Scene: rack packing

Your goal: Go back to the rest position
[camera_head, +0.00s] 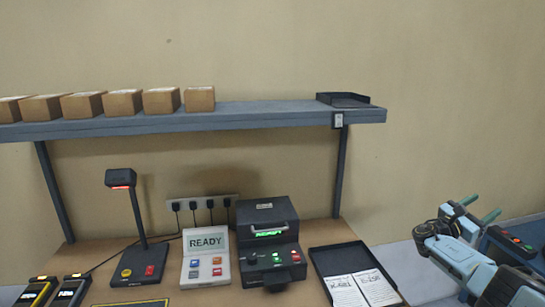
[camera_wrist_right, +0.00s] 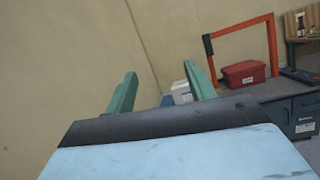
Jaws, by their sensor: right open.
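My right gripper (camera_head: 481,207) is at the right of the head view, beyond the right end of the table. Its two green fingers are apart with nothing between them. The right wrist view also shows the open fingers (camera_wrist_right: 160,92), pointing away past a plain wall. My left gripper is not in view in either picture.
A table (camera_head: 210,297) holds a scanner on a stand (camera_head: 138,230), a READY panel (camera_head: 206,258), a black machine (camera_head: 268,245) and a black tray (camera_head: 331,258) with papers. A shelf (camera_head: 240,117) above carries several boxes. A red box (camera_wrist_right: 243,73) shows in the wrist view.

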